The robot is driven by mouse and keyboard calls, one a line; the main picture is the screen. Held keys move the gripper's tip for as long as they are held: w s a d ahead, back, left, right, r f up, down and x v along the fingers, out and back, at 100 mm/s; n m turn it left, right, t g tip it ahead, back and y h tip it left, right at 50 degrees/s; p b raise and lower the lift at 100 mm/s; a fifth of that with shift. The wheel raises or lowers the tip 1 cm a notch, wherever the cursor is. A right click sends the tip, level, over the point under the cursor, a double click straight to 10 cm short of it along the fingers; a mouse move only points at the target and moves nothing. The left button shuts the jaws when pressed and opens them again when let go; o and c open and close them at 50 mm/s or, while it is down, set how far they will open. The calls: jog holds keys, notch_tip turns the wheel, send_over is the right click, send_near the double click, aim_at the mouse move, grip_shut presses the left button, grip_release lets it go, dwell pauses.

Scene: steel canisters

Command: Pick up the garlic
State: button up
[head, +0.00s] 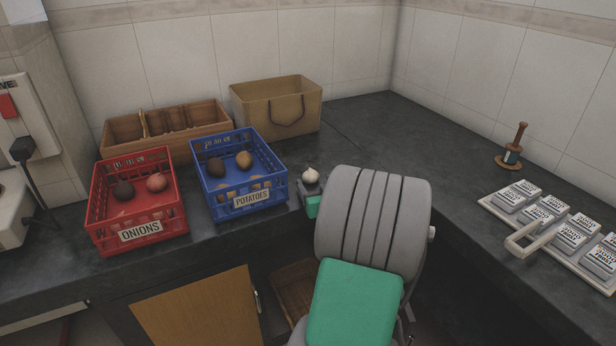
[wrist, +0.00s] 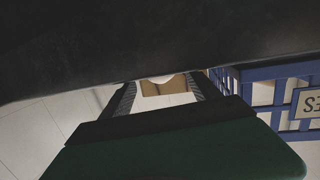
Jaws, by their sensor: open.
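The garlic (head: 310,175) is a small white bulb on the dark counter, just right of the blue potato crate. In the wrist view, only a pale part of the garlic (wrist: 162,79) shows, between the fingertips against the dark edge of the counter. My gripper (head: 308,190) is right at the garlic in the head view, largely hidden behind my grey and green arm. In the wrist view, the two ridged fingers of my gripper (wrist: 164,90) are apart, with a gap between them. I cannot tell whether they touch the garlic.
The blue potato crate (head: 236,197) stands close on the left, with the red onion crate (head: 139,231) beyond it. A brown paper bag (head: 290,112) and a wooden box (head: 124,137) stand behind. Lidded tubs and a wooden-handled tool (head: 513,147) are at right. The counter behind the garlic is clear.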

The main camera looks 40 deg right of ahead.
aim_at(313, 180)
jog(key=x, duration=0.3)
jog(key=shift+w+d+f, duration=0.1)
jog(key=shift+w+d, duration=0.05)
jog(key=shift+w, duration=0.15)
jog(key=c, duration=1.4)
